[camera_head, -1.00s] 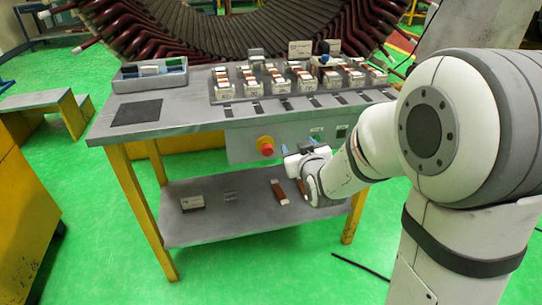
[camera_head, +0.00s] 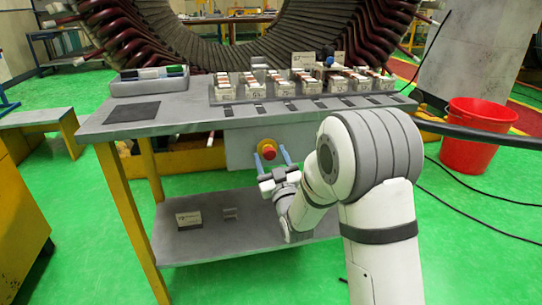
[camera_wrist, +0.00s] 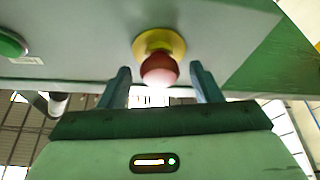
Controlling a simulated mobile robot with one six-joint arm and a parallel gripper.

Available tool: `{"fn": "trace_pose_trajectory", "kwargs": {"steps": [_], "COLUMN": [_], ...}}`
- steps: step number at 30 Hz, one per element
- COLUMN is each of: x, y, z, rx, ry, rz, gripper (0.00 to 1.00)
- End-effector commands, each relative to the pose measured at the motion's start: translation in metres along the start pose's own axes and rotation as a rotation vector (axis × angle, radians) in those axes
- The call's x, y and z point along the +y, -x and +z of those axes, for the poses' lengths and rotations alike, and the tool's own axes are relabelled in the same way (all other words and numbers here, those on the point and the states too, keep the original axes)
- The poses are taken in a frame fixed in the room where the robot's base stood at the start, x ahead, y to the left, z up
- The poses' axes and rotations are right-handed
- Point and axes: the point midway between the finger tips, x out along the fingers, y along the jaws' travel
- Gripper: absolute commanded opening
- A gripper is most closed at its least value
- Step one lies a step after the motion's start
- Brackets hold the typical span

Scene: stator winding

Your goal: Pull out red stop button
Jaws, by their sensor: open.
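The red stop button (camera_head: 268,151) with its yellow collar sits on the front of the grey control box (camera_head: 240,148) under the workbench top. In the wrist view the red button (camera_wrist: 159,69) is a round knob standing out from its yellow ring (camera_wrist: 158,43). My gripper (camera_head: 272,156) is open just in front of the button. In the wrist view my gripper's two fingers (camera_wrist: 160,84) stand on either side of the knob, with a visible gap on each side. I cannot tell exactly how deep the knob sits between the fingertips.
A green button (camera_wrist: 12,44) is on the same panel, left in the wrist view. The bench top (camera_head: 180,118) carries a tray (camera_head: 148,86) and rows of parts. The lower shelf (camera_head: 185,245) lies below my gripper. A red bucket (camera_head: 476,135) stands at right.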

Motion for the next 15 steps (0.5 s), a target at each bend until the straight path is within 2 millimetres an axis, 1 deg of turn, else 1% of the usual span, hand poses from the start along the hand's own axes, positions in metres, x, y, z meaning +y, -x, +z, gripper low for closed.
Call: {"fn": "trace_pose_trajectory", "kwargs": {"steps": [1, 3, 6, 13, 14, 15], "x": [0.000, 0.000, 0.000, 0.001, 0.001, 0.001], "y": [-0.006, -0.012, -0.016, -0.017, -0.017, -0.017], "z": [0.000, 0.001, 0.000, 0.000, 0.000, 0.000], "rx": [0.002, 0.000, 0.000, -0.001, -0.001, -0.001], "ry": [0.000, 0.000, 0.000, 0.000, 0.000, 0.000], "rz": [0.000, 0.000, 0.000, 0.001, 0.001, 0.001], "gripper": [0.58, 0.58, 0.58, 0.58, 0.57, 0.54]}}
